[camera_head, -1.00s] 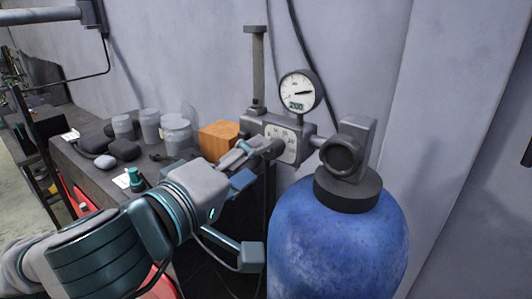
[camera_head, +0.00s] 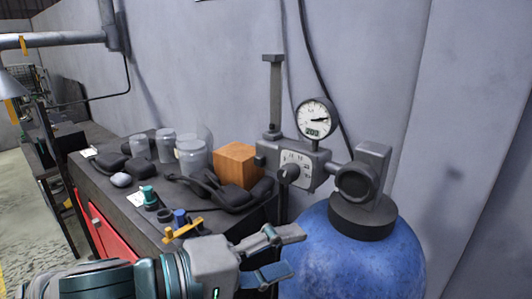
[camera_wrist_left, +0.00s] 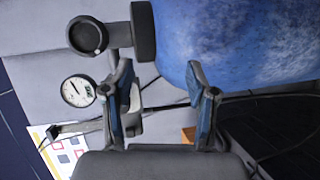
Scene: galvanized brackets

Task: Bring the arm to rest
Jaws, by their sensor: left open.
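My left gripper (camera_head: 290,251) is in the lower middle of the head view, its arm coming in from the lower left. Its two fingers are apart with nothing between them. In the left wrist view the open fingers (camera_wrist_left: 160,80) show with a gap between the blue pads. The gripper is below the gauge assembly's dial box (camera_head: 304,166) and in front of the blue tank's (camera_head: 350,265) left side. I cannot tell whether it touches the tank. My right arm is not in view.
A round pressure gauge (camera_head: 316,118) and a dark valve fitting (camera_head: 358,183) stand above the tank. The dark bench (camera_head: 95,175) at left holds jars (camera_head: 192,158), a wooden block (camera_head: 238,164), black straps (camera_head: 232,192) and small bottles. A wall closes the back.

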